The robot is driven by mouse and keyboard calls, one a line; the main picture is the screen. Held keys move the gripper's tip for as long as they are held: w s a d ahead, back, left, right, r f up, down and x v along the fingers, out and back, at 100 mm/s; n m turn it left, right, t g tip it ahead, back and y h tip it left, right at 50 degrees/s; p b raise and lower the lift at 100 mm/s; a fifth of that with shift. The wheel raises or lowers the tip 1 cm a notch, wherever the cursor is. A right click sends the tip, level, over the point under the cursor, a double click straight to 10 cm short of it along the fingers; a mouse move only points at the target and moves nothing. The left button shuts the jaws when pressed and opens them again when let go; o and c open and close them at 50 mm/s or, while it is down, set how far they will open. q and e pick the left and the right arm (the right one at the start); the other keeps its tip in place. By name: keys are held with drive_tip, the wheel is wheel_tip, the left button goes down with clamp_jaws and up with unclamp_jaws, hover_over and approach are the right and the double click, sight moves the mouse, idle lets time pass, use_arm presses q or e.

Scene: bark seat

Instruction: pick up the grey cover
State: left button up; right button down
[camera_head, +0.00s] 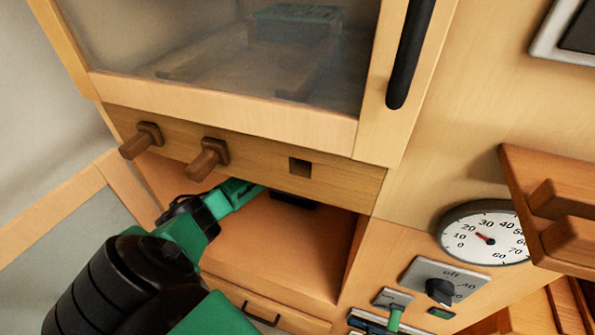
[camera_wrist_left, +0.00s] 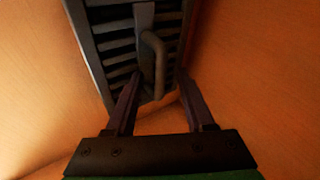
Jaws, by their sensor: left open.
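The grey cover (camera_wrist_left: 135,40) is a dark slatted grille with a raised bar handle (camera_wrist_left: 155,62). It fills the top middle of the left wrist view, inside an orange-brown compartment. In the head view only a dark strip (camera_head: 293,199), probably the cover, shows below the wooden panel. My left gripper (camera_wrist_left: 157,82) is open, with its two fingers on either side of the handle's lower end. I cannot tell whether they touch the cover. In the head view my left arm reaches into the compartment and its fingertips are hidden. My right gripper is not in view.
Above the opening are a wooden panel (camera_head: 250,163) with two pegs and a glass-fronted door (camera_head: 220,110) with a black handle (camera_head: 410,55). An open door (camera_head: 55,235) stands at left. A dial gauge (camera_head: 484,234), knobs and wooden blocks are at right. The compartment floor (camera_head: 270,245) is clear.

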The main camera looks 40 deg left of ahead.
use_arm(q)
clamp_jaws()
drive_tip(key=shift+s, duration=0.1)
idle(1.2)
